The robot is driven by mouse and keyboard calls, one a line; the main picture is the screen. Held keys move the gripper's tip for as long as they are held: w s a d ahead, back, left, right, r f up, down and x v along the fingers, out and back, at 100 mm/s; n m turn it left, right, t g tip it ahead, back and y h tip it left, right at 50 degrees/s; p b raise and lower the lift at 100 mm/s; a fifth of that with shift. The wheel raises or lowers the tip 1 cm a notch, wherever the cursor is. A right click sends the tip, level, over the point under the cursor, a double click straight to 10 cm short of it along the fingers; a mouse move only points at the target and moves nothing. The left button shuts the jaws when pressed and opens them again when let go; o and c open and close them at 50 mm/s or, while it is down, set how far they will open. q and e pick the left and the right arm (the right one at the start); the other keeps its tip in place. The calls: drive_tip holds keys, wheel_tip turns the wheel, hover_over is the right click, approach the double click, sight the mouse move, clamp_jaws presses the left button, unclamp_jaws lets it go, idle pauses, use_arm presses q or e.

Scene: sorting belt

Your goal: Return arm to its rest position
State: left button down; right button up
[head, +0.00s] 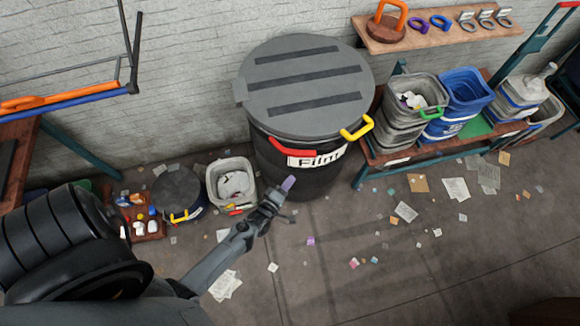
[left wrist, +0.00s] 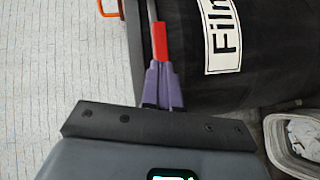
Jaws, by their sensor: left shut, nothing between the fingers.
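My left gripper (head: 287,186) reaches in from the lower left in the head view, in front of the large black bin's lower left side. In the left wrist view its two purple fingertips (left wrist: 163,85) are together, with nothing between them. The black bin (left wrist: 190,75) with its "Film" label fills the upper right of that view. In the head view the bin (head: 280,160) has a grey slatted lid (head: 310,118), a red handle (head: 278,148) and a yellow handle (head: 358,128). Whether the fingers touch the bin cannot be told. My right gripper is not in view.
A grey tub (head: 216,195) with white waste and a lidded dark bucket (head: 200,212) stand left of the bin. A bench (head: 372,179) with grey and blue tubs (head: 465,90) stands right. Paper scraps (head: 405,212) litter the floor; a wall shelf (head: 440,38) hangs above.

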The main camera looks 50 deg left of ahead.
use_arm(q)
drive_tip(key=s+d+r+m+g+h+p, duration=0.15)
drive_tip(key=d+r+m+p, duration=0.35)
drive_tip(key=r, duration=0.6)
drive_tip(key=s+d+r+m+g+h+p, duration=0.1)
drive_tip(key=r+m+g+h+p, duration=0.15)
drive_tip(key=r+m, duration=0.65)
drive_tip(key=s+d+r+m+g+p, duration=0.1)
drive_tip(key=s+d+r+m+g, duration=0.1)
drive_tip(key=s+r+m+g, duration=0.4)
drive_tip(key=s+r+g, duration=0.1)
drive_tip(key=s+r, duration=0.2)
drive_tip(key=s, duration=0.3)
drive_tip(key=shift+d+g, duration=0.15)
drive_tip(key=shift+g, duration=0.25)
